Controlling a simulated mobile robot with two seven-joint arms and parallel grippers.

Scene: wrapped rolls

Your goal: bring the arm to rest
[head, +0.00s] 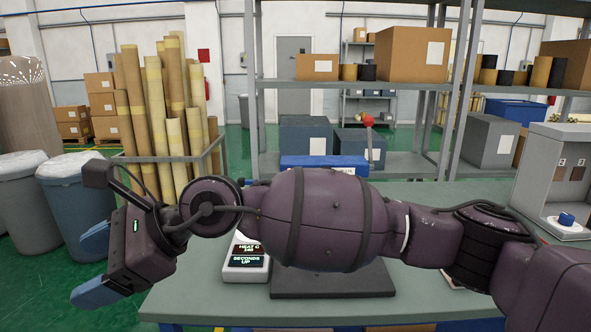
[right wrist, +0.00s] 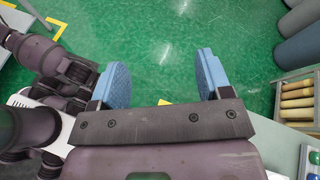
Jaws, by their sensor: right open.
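My right arm reaches in from the right of the head view and crosses above the green-topped table (head: 190,296). My right gripper (head: 86,266) is beyond the table's left edge, over the green floor. Its two blue fingers are apart. The right wrist view shows the same open gripper (right wrist: 161,78) with nothing between its fingers and only floor beyond. My left gripper does not show in either view.
A display box (head: 246,268) and a dark plate (head: 335,282) on the table are partly hidden by my arm. A grey machine (head: 555,185) stands at right. Grey bins (head: 75,200) and a crate of tall rolls (head: 165,110) stand at left. Shelves (head: 410,165) stand behind.

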